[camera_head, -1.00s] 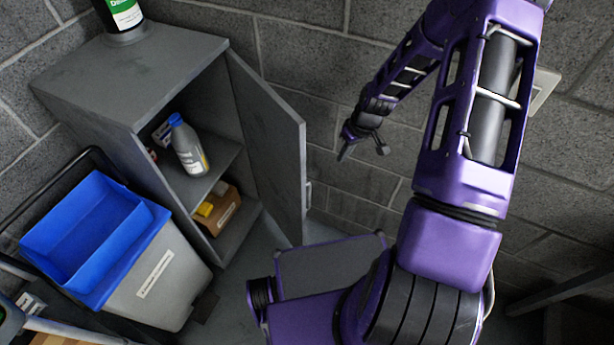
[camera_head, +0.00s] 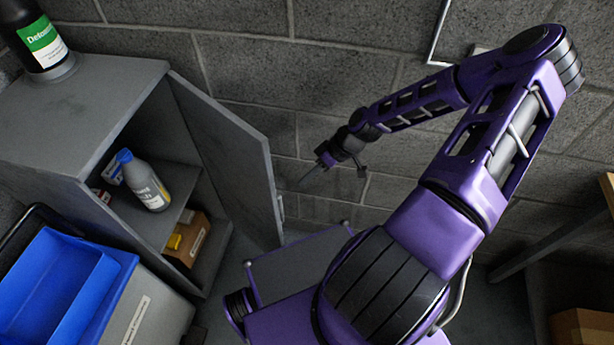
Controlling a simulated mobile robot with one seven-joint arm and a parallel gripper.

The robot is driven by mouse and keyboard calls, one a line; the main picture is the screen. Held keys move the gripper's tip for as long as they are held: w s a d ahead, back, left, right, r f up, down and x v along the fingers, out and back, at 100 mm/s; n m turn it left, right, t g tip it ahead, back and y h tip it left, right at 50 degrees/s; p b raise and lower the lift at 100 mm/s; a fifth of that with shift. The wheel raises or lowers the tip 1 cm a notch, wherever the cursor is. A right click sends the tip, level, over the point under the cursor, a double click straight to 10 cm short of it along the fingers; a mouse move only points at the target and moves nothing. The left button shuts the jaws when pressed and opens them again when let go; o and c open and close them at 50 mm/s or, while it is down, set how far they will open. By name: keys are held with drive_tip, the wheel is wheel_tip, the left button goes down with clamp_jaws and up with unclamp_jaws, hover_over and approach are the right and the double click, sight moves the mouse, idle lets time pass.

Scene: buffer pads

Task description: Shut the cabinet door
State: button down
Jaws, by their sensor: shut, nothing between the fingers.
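The grey cabinet (camera_head: 80,110) stands at the left against the block wall. Its door (camera_head: 226,150) is hinged at the far side and stands wide open, and the shelves inside show. My gripper (camera_head: 312,177) is to the right of the door, on its outer side. A gap shows between them in the picture, and I see no contact. The gripper is shut and empty. A small handle (camera_head: 281,207) shows at the door's free edge.
A grey bottle (camera_head: 146,182) and a cardboard box (camera_head: 188,240) sit on the cabinet's shelves. A dark detergent bottle (camera_head: 36,38) stands on top. A blue bin (camera_head: 60,285) stands in front at lower left. Another cardboard box (camera_head: 582,328) lies at lower right.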

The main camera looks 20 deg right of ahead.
drive_tip(key=a+f, duration=0.5)
drive_tip(key=a, duration=0.2)
drive_tip(key=shift+s+b, duration=0.3)
drive_tip(key=shift+s, duration=0.1)
drive_tip(key=shift+a, duration=0.15)
